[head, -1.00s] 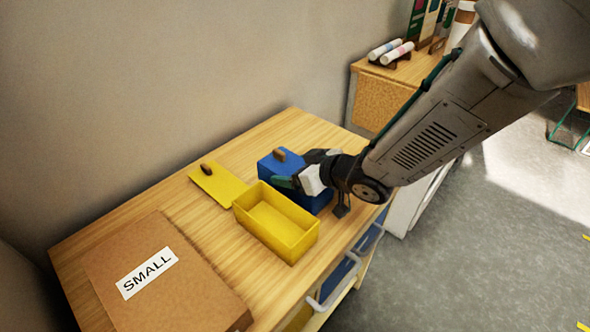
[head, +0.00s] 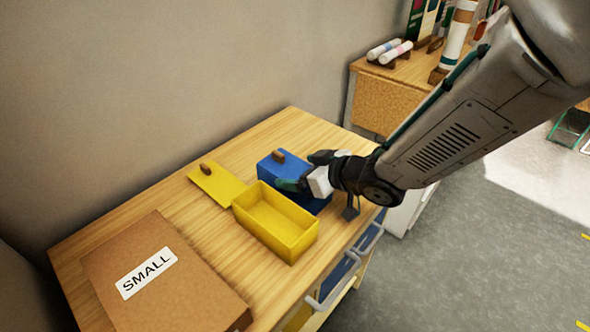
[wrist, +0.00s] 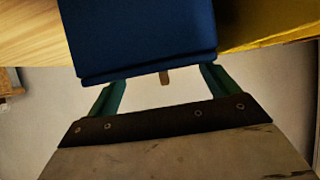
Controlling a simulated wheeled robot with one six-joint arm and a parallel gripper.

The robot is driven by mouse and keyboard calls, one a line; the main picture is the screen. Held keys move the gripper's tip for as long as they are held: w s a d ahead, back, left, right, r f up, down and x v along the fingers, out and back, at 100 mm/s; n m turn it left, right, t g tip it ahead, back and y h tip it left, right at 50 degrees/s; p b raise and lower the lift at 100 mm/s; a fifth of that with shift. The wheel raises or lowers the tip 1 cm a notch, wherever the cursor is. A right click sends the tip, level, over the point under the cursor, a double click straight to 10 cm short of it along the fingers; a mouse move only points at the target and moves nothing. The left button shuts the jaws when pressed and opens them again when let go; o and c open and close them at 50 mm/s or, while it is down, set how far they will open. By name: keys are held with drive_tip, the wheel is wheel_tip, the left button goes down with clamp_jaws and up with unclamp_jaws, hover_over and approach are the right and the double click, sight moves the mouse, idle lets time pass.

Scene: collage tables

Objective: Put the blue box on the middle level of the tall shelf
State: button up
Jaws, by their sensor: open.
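The blue box (head: 268,167) stands on the wooden table, behind and to the right of an open yellow box. A brown knob sits on its lid. My gripper (head: 306,173) is at the right side of the blue box and hides part of it. In the wrist view the blue box (wrist: 138,35) fills the upper middle, and the green fingers of my gripper (wrist: 160,82) are spread apart with empty space between them, at the box's near edge. I cannot tell whether the fingers touch it. The tall shelf cannot be made out.
The open, empty yellow box (head: 275,222) is close beside the blue one. Its yellow lid (head: 216,184) lies to the left. A brown box marked SMALL (head: 165,280) is at the front left. Another wooden surface (head: 385,95) with rolls stands behind. The wall borders the table's left.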

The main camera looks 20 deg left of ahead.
drive_tip(key=v, duration=0.9)
drive_tip(key=shift+d+r, duration=0.15)
drive_tip(key=shift+d, duration=0.1)
drive_tip(key=shift+s, duration=0.1)
